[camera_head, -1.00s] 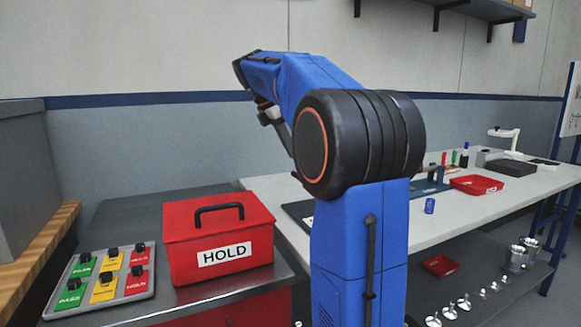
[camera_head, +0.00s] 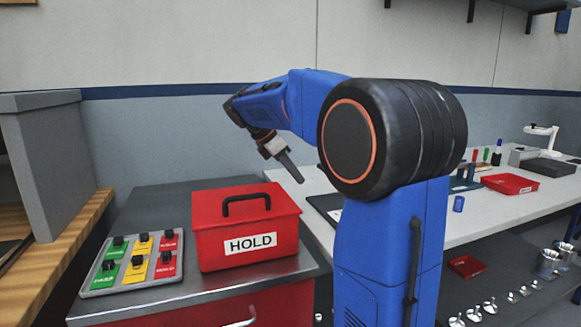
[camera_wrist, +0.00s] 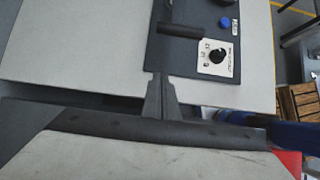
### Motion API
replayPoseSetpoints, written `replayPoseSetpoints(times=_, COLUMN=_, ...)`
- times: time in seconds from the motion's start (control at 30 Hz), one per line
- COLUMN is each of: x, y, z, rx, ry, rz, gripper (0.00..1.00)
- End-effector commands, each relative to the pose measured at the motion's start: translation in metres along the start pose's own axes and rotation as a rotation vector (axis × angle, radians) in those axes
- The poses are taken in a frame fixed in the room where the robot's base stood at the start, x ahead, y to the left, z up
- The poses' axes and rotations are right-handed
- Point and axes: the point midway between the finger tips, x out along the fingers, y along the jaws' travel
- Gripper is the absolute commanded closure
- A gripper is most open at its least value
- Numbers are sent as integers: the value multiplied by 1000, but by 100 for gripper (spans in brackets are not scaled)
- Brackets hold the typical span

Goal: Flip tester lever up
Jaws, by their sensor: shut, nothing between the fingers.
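My gripper (camera_head: 292,172) is shut and empty, pointing down and to the right above the bench in the head view. Its closed fingers (camera_wrist: 158,84) also show in the wrist view. A dark plate (camera_wrist: 172,62) lies on the white bench beyond them, with a white dial panel (camera_wrist: 217,57) and a dark bar (camera_wrist: 181,30) on it. I cannot tell whether this bar is the tester lever, or whether it is up or down. In the head view the dark plate (camera_head: 322,203) is partly hidden by my arm.
A red HOLD box (camera_head: 245,226) stands on the grey cabinet beside a panel of coloured buttons (camera_head: 135,262). A red tray (camera_head: 510,184) lies farther along the white bench (camera_head: 480,215). A blue cap (camera_wrist: 225,22) sits on the dark plate.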

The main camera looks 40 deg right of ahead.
Motion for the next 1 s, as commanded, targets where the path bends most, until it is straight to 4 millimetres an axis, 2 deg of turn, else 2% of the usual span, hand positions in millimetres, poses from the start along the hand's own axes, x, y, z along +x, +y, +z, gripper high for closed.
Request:
replayPoseSetpoints(times=0.27, x=42, y=-1, z=1, rx=1, ry=0, rz=-3, gripper=100)
replayPoseSetpoints(times=0.6, x=30, y=0, z=34, rx=1, ry=0, rz=0, gripper=100)
replayPoseSetpoints(times=1.0, x=28, y=0, z=38, rx=0, ry=0, rz=0, gripper=100)
